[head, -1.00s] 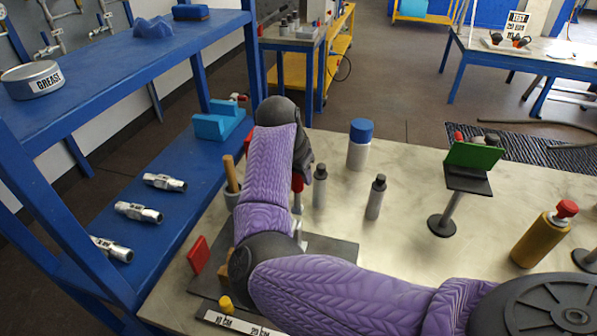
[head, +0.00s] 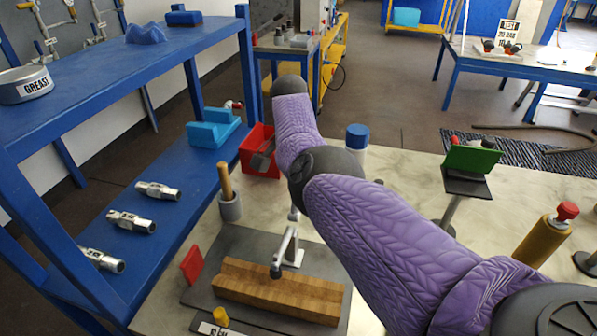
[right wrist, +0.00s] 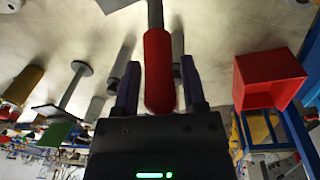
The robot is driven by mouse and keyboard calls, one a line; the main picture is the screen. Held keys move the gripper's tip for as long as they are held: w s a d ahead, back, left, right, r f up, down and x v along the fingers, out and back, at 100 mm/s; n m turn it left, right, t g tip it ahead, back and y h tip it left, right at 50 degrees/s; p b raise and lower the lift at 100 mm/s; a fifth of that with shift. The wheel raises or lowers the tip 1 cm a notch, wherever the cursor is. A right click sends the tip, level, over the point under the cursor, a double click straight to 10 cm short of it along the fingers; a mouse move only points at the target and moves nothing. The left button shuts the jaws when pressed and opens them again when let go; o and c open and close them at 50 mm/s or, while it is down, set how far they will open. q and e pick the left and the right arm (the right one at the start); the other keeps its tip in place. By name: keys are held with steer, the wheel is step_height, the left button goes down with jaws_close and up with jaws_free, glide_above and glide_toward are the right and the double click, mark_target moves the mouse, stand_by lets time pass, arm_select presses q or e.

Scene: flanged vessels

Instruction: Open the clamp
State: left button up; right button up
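The clamp (head: 289,250) is a silver toggle clamp at the wooden block (head: 275,286), its dark tip at the block's top edge. Its lever rises and disappears behind my right arm in the head view. The red clamp handle (right wrist: 158,72) shows in the right wrist view, between the two fingers of my right gripper (right wrist: 160,88). The fingers stand on either side of it with narrow gaps, so the gripper looks open around it. My right gripper is hidden in the head view. My left gripper is not in view.
A red bin (head: 257,136) stands behind the clamp; it also shows in the right wrist view (right wrist: 268,80). A grey cup (head: 230,206) with a wooden handle, a blue-capped bottle (head: 357,137) and a green-topped stand (head: 471,160) are nearby. The blue shelf (head: 100,185) borders the left.

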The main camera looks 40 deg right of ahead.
steer(key=shift+o, duration=0.8)
